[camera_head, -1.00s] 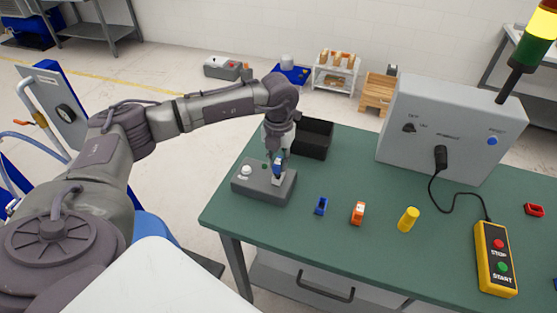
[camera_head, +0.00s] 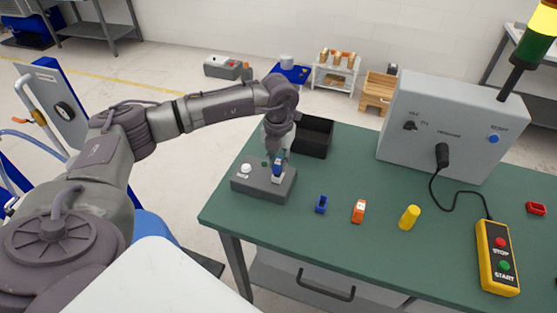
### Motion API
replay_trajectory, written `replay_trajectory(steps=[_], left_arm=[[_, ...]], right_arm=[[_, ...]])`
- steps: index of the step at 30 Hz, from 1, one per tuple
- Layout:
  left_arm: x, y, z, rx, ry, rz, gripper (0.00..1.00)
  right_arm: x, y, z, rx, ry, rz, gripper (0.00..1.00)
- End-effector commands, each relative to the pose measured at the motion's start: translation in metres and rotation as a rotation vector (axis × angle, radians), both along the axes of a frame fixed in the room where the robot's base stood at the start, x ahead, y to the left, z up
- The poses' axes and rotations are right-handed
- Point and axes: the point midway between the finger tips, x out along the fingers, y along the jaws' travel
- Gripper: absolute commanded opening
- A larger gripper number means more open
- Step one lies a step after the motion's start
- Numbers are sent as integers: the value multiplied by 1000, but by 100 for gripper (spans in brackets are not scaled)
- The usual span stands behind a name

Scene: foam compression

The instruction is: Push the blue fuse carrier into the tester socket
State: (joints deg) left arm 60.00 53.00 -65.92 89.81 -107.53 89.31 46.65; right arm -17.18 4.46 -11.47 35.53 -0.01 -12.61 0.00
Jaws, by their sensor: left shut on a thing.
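The dark grey tester (camera_head: 250,187) sits at the table's left end, with a white knob at its left and a small green spot on top. My left gripper (camera_head: 277,163) points down over the tester's right part. It is shut on the blue fuse carrier (camera_head: 278,170), which is upright at the tester's socket. The socket opening is hidden by the carrier and gripper, so I cannot tell how deep the carrier sits. My right gripper is not in view.
A black bin (camera_head: 313,138) stands right behind the tester. A small blue part (camera_head: 321,204), an orange part (camera_head: 358,211) and a yellow cylinder (camera_head: 409,217) stand on the green table (camera_head: 350,175). A grey control box (camera_head: 445,125) and a yellow start/stop pendant (camera_head: 497,258) are at right.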

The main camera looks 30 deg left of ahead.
Motion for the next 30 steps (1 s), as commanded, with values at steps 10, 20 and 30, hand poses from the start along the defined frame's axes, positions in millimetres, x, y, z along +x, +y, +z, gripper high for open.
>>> replay_trajectory(steps=[10,20,30], left_arm=[[0,0,-8,0,0,0,0],[0,0,-15,0,0,0,0],[0,0,-16,0,1,0,50]], right_arm=[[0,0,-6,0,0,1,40],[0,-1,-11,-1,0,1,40],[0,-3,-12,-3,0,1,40]])
